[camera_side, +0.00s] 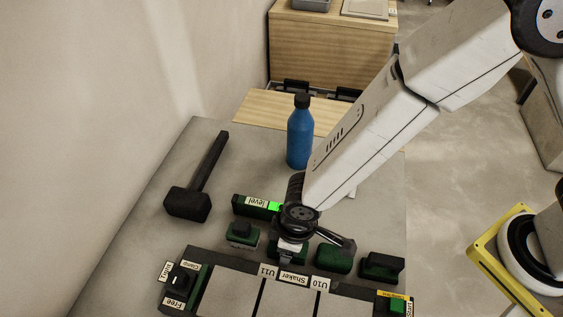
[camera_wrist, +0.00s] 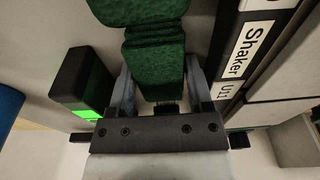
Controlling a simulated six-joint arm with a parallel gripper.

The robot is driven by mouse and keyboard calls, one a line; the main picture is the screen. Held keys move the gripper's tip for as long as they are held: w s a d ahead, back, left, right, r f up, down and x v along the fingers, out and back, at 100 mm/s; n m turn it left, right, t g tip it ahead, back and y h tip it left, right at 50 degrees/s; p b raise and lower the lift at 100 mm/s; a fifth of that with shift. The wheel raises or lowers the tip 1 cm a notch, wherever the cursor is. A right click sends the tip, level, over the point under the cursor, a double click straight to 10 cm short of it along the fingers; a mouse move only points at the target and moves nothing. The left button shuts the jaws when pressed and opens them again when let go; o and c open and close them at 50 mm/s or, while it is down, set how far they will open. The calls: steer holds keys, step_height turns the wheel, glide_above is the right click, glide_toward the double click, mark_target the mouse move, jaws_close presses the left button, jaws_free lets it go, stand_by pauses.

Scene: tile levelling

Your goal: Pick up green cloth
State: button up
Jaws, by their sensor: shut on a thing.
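The green cloth (camera_wrist: 155,65) is a fuzzy dark green pad, seen between my fingers in the wrist view. My gripper (camera_wrist: 160,82) is shut on it, with one finger on each side. In the side view my gripper (camera_side: 288,254) points down behind the tile frame, and the green cloth (camera_side: 302,252) is mostly hidden by it. I cannot tell whether the cloth is clear of the table.
A level (camera_side: 256,207) lies close behind. The tile frame (camera_side: 293,277) is in front.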

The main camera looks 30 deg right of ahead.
steer(key=shift+r, duration=0.2)
steer(key=shift+r, duration=0.4)
steer(key=s+d+r, duration=0.8)
steer(key=s+r, duration=0.3)
steer(key=shift+d+r, duration=0.3)
steer(key=shift+r, duration=0.1)
steer(key=shift+w, duration=0.1)
stand_by(0.6)
